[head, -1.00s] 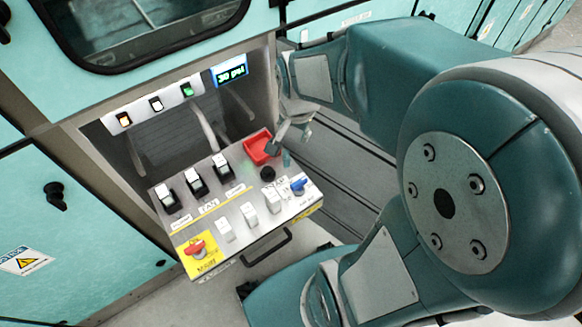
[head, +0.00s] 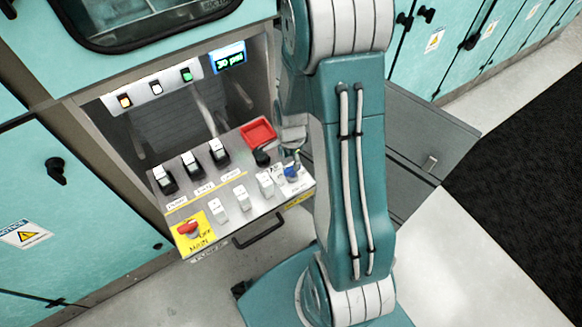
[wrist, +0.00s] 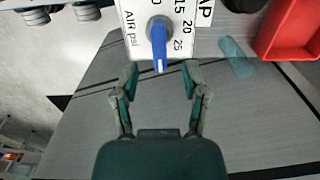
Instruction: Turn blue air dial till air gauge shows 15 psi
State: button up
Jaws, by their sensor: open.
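The blue air dial (wrist: 158,38) sits on a white plate marked "AIR psi", with 15, 20 and 25 visible. Its blue pointer points down in the wrist view, past the 25 mark. The air gauge (head: 229,58) is a lit display that seems to read 30 psi. My gripper (wrist: 160,72) is open and empty, its fingertips apart on either side of the pointer's end, with no clear contact visible.
The panel (head: 238,208) also carries black and white switches, a red knob (head: 188,229) on a yellow plate and a red tray (head: 257,133). A black knob (head: 262,157) is close to the dial. A handle (head: 263,237) juts out below. My arm hides the area right of the panel.

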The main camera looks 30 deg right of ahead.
aim_at(292, 173)
jog(key=f, duration=0.5)
jog(key=shift+d, duration=0.2)
jog(key=shift+a, duration=0.1)
grip_shut()
